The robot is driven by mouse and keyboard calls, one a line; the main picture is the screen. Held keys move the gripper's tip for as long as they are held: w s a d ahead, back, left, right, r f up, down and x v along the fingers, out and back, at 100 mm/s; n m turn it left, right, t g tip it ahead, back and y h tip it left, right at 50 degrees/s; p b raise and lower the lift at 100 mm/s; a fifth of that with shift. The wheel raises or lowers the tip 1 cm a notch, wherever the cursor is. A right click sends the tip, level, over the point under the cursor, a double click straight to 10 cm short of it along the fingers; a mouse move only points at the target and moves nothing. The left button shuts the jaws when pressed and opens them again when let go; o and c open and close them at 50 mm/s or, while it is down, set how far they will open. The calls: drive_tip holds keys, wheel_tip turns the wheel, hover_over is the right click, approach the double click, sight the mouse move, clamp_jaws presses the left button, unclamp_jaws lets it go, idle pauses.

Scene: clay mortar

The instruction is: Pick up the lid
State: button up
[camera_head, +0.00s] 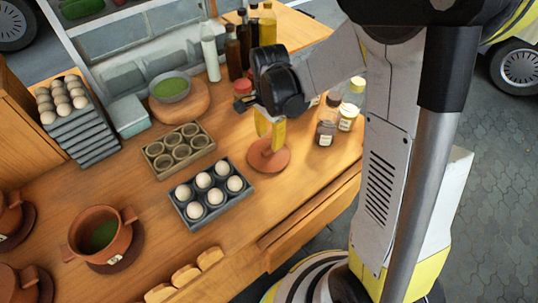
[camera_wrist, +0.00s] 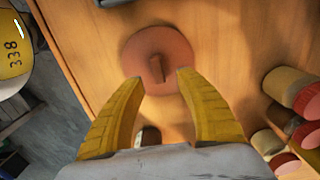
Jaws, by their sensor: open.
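The lid (camera_head: 268,160) is a flat terracotta disc lying on the wooden counter. In the wrist view the lid (camera_wrist: 157,58) shows a raised bar-shaped handle at its middle. My gripper (camera_head: 268,138) is above the lid, its yellow fingers pointing down and covering part of it. In the wrist view my gripper (camera_wrist: 160,76) is open, with the fingertips apart on either side of the handle's near end. The gap between the fingers is empty. I cannot tell how far the tips are above the disc.
Small jars (camera_head: 326,132) stand close to the right of the lid. An egg tray (camera_head: 212,193) lies to its left, with an empty cup tray (camera_head: 178,150) behind. Tall bottles (camera_head: 268,25) stand at the back. A terracotta pot (camera_head: 100,235) is at the front left.

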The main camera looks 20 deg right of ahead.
sight(269, 148)
drive_tip(key=f+b, duration=0.1)
drive_tip(key=f, duration=0.1)
drive_tip(key=f+b, duration=0.2)
drive_tip(key=f, duration=0.1)
drive_tip(key=shift+s+a+f, duration=0.2)
drive_tip(key=shift+f, duration=0.1)
drive_tip(key=shift+r, duration=0.15)
clamp_jaws()
